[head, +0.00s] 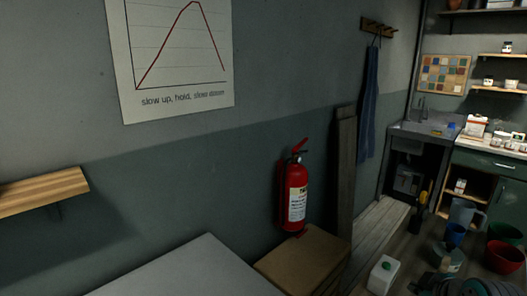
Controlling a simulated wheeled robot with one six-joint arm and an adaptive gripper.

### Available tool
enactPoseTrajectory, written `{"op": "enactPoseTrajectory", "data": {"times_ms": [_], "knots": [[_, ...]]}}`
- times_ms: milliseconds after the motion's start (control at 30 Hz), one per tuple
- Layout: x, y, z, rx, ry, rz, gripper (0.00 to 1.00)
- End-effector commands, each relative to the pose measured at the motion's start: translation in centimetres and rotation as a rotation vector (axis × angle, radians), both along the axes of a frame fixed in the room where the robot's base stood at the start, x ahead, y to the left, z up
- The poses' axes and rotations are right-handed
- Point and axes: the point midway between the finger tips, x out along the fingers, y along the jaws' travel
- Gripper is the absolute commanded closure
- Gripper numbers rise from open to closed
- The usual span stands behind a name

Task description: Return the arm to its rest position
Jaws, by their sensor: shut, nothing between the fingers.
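Neither my arm nor my gripper shows in the head view, so the arm's pose and the gripper's place are hidden. The view looks along a grey and dark green wall (150,170) toward a sink corner at the right.
A pale flat surface (195,270) lies at the bottom, beside a cardboard box (303,258). A red fire extinguisher (297,195) stands above the box. A wooden shelf (40,192) juts out left. A white container (383,275), a red bucket (504,257) and other vessels crowd the right floor.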

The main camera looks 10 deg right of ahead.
Motion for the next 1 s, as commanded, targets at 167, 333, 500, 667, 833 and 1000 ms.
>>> {"op": "enactPoseTrajectory", "data": {"times_ms": [167,333,500,667,833,1000], "knots": [[-0.1,0.8,-1.4,0.017,-0.010,-0.012,1.00],[-0.3,1.8,-3.1,0.038,-0.029,-0.029,1.00],[-0.9,3.2,-5.3,0.065,-0.054,-0.053,1.00],[-1.9,5.2,-8.1,0.103,-0.086,-0.084,1.00],[-4.2,8.1,-12.0,0.157,-0.136,-0.130,1.00],[-7.3,11.0,-15.2,0.212,-0.190,-0.172,1.00]]}}
